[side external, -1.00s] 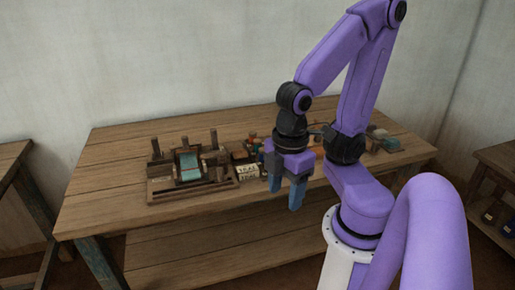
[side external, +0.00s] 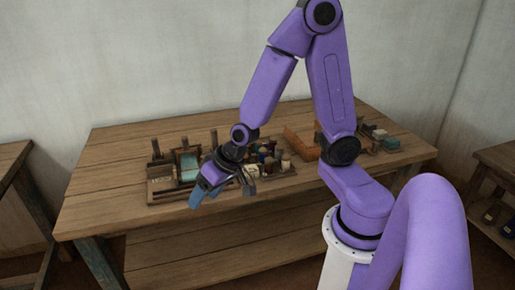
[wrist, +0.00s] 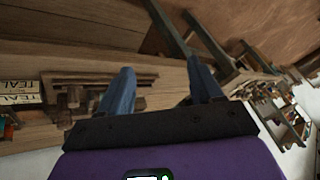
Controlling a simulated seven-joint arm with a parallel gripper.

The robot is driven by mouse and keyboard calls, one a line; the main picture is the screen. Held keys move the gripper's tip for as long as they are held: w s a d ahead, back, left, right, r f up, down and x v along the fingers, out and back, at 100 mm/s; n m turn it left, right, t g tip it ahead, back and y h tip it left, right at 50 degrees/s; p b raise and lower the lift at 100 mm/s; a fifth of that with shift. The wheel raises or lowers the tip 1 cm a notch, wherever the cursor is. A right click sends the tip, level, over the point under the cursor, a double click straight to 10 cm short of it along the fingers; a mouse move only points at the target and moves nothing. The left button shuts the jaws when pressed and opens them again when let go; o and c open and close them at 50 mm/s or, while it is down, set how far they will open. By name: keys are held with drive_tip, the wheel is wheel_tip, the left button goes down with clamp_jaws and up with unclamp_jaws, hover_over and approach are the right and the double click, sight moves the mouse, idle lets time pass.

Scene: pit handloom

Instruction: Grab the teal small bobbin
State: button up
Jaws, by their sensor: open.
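My gripper (side external: 200,192) is open and empty, tilted down and left above the table's front edge, in front of the small loom (side external: 161,187). In the wrist view its two blue fingers (wrist: 161,84) stand apart with nothing between them. A group of small coloured bobbins (side external: 264,155) stands on the table to the right of the gripper. The teal small bobbin cannot be told apart for sure in that group. A teal cloth (side external: 189,166) lies on the loom. Cards reading "TEAL" (wrist: 18,87) show at the left edge of the wrist view.
The wooden table (side external: 115,160) has bare room at its left end. An orange-brown box (side external: 302,143) stands right of the bobbins, with more small items (side external: 376,137) farther right. Side tables stand at the left (side external: 12,160) and right (side external: 495,160).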

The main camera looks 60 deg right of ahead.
drive_tip(key=w+d+f+m+t+h, duration=0.25)
drive_tip(key=w+d+m+h, duration=0.2)
drive_tip(key=d, duration=0.45)
drive_tip(key=m+g+h, duration=0.3)
drive_tip(key=m+h, duration=0.5)
drive_tip(key=h, duration=0.2)
approach(257, 143)
drive_tip(key=shift+n+y, duration=0.25)
drive_tip(key=shift+d+r+x, duration=0.15)
drive_tip(key=shift+x, duration=0.85)
drive_tip(key=shift+d+r+x, duration=0.1)
drive_tip(key=shift+r+x, duration=0.05)
drive_tip(key=shift+x, duration=3.8)
drive_tip(key=shift+r, duration=0.1)
drive_tip(key=shift+c, duration=0.3)
drive_tip(key=c, duration=1.1)
